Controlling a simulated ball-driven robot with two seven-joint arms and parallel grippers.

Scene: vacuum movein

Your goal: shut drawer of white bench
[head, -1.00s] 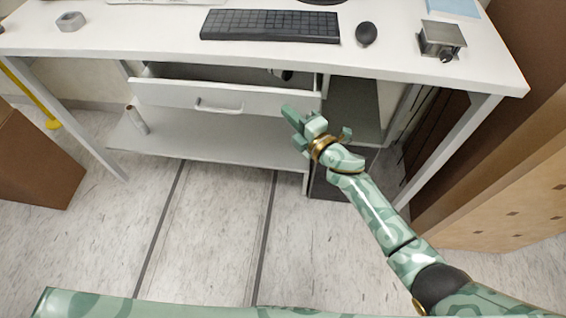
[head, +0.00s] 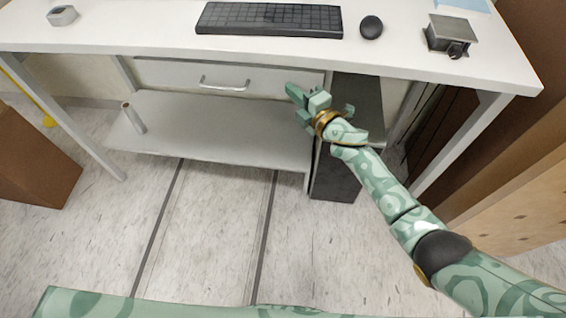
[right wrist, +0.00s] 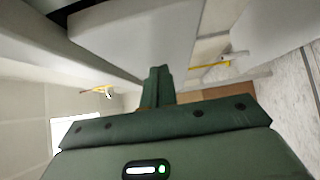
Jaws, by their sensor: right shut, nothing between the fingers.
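The white bench (head: 160,42) stands in front of me. Its drawer, with a white front (head: 170,74) and a pale bar handle (head: 224,84), sits under the top. No open drawer interior shows now, and the front's upper edge is hidden by the top. My right gripper (head: 293,93) is shut and empty at the right end of the drawer front; I cannot tell whether it touches. In the right wrist view its closed fingers (right wrist: 158,86) point at a pale panel (right wrist: 140,40). My left gripper is out of view.
A lower shelf (head: 220,130) holds a small cylinder (head: 133,117). A dark case (head: 335,178) stands below right. Brown boxes flank the bench; the floor (head: 215,220) before it is clear.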

